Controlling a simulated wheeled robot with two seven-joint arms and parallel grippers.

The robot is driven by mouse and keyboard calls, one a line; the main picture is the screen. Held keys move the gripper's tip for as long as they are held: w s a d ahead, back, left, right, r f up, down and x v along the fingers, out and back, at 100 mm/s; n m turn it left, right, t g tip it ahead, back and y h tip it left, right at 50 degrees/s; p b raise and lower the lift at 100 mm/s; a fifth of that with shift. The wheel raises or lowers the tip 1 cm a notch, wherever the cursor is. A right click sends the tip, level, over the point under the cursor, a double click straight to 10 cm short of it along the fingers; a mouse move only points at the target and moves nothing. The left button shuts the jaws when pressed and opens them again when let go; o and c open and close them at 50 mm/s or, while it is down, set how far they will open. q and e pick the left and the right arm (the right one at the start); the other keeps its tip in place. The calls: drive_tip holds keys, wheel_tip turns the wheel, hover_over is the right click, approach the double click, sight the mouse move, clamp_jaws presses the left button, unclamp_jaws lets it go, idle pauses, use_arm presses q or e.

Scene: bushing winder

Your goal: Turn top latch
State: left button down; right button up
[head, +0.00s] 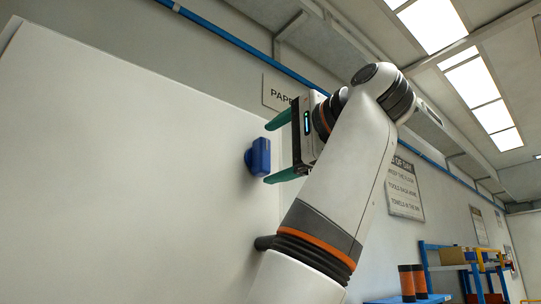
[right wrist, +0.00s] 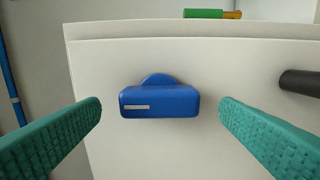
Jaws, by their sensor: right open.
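The top latch (head: 258,157) is a blue block on a round blue base, mounted on the large white panel (head: 120,150). In the right wrist view the latch (right wrist: 159,101) lies level, its long side running left to right, with a small pale strip on its face. My right gripper (head: 272,152) is open, its green fingers pointing at the panel. In the right wrist view the fingers (right wrist: 160,118) stand to the left and right of the latch, with a gap on each side. No contact shows. My left gripper is not in view.
A dark cylindrical bar (right wrist: 300,82) sticks out at the right of the latch. A green and yellow item (right wrist: 212,14) shows beyond the panel's upper edge. A blue shelf (head: 465,265) with bins and orange-black cylinders (head: 412,281) stands at the lower right.

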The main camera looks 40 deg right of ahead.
drive_tip(key=s+b, duration=0.2)
drive_tip(key=s, duration=0.8)
drive_tip(key=shift+d+b, duration=0.35)
drive_tip(key=shift+d, duration=0.05)
